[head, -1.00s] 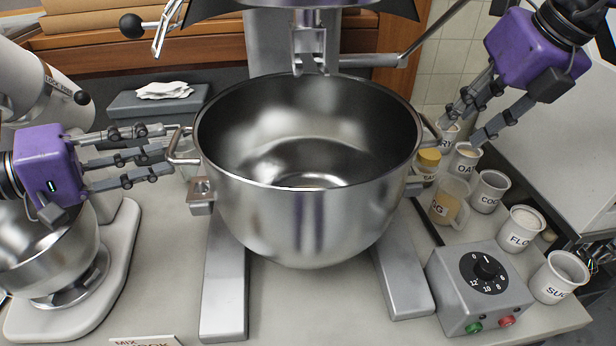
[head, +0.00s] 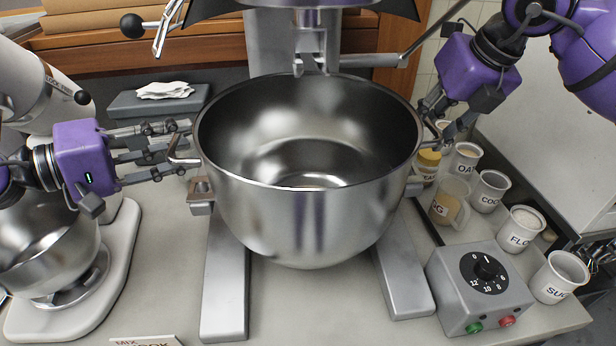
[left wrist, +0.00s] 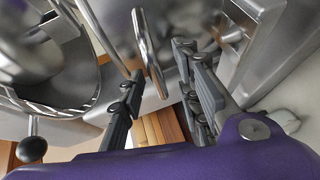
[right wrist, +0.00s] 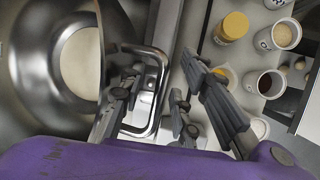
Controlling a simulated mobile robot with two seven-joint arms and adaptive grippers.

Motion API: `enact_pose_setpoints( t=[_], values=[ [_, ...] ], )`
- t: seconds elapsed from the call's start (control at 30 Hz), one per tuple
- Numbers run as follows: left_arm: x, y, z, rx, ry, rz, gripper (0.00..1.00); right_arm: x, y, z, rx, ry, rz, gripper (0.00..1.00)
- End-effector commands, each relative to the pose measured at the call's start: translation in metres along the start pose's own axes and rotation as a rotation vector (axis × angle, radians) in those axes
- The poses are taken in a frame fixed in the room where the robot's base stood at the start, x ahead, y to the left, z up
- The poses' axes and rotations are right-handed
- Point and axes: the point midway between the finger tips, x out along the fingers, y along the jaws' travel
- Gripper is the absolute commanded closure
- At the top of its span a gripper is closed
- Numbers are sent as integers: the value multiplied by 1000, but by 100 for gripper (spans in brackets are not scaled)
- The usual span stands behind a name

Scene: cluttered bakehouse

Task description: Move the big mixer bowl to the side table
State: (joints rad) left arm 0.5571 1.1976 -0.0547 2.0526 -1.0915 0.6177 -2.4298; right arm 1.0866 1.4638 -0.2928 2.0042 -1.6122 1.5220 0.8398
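The big mixer bowl (head: 300,225) is a large shiny steel bowl, upright between the legs of its mixer stand, with a handle on each side. Its inside looks empty. My left gripper (head: 188,148) is at the bowl's left handle (head: 180,160); in the left wrist view the handle (left wrist: 148,50) lies between the spread fingers (left wrist: 160,100). My right gripper (head: 436,135) is at the right side of the rim. In the right wrist view the right handle (right wrist: 155,95) lies between its open fingers (right wrist: 150,105). The side table is not clearly identifiable.
A grey control box (head: 480,290) with a dial stands at front right. Several labelled pots, such as the flour pot (head: 522,230), stand right of the bowl. A smaller stand mixer (head: 75,280) is at left. A folded cloth (head: 165,90) lies behind.

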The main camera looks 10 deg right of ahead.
Motion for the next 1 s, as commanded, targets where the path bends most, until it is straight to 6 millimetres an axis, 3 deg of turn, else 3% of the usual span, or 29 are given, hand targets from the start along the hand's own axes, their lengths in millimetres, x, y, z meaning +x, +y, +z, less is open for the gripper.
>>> enact_pose_setpoints(
  t=[0.17,0.4,1.0],
  values=[
    [0,0,0,0,0,0,69,0,0,0,0,0,0,70],
    [0,0,0,0,0,0,99,0,0,0,0,0,0,100],
    [0,5,-1,6,3,8,100,-3,1,2,-2,-9,3,100]
  ],
)
